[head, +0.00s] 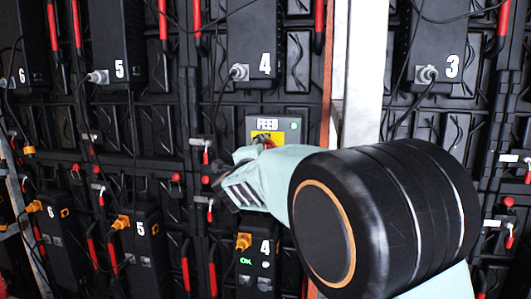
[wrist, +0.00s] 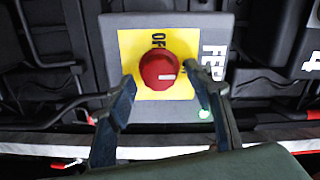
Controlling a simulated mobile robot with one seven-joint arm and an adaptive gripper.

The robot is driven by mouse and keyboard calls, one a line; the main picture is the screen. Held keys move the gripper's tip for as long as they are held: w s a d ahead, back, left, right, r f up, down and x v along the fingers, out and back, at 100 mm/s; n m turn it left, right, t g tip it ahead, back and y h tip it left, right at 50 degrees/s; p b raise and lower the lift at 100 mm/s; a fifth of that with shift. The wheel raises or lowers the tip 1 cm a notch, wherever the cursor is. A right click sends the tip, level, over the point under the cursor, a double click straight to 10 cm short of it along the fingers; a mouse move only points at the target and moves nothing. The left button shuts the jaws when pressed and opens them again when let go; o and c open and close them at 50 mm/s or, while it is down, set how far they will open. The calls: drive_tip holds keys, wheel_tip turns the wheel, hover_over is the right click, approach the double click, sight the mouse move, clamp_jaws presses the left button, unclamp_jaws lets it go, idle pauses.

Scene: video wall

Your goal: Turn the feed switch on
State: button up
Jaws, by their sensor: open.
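The feed switch is a grey box (head: 294,138) labelled FEED on the black wall in the head view. The wrist view shows its yellow plate (wrist: 128,47), the word OFF, and a round red knob (wrist: 165,70). A white mark on the knob lies toward the FEED lettering side. My gripper (wrist: 160,90) is open, one finger on each side of the knob; whether they touch it I cannot tell. In the head view my gripper (head: 264,146) covers the lower part of the box and most of the knob.
A small green lamp (wrist: 204,114) shows on the box. Black numbered units, such as the upper 4 (head: 253,45) and lower 4 (head: 257,268), with cables and red handles, surround the switch. A white post (head: 362,70) stands right of it.

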drive_tip(key=s+a, duration=0.2)
drive_tip(key=s, duration=0.9)
drive_tip(key=shift+s+a, duration=0.15)
drive_tip(key=shift+s, duration=0.25)
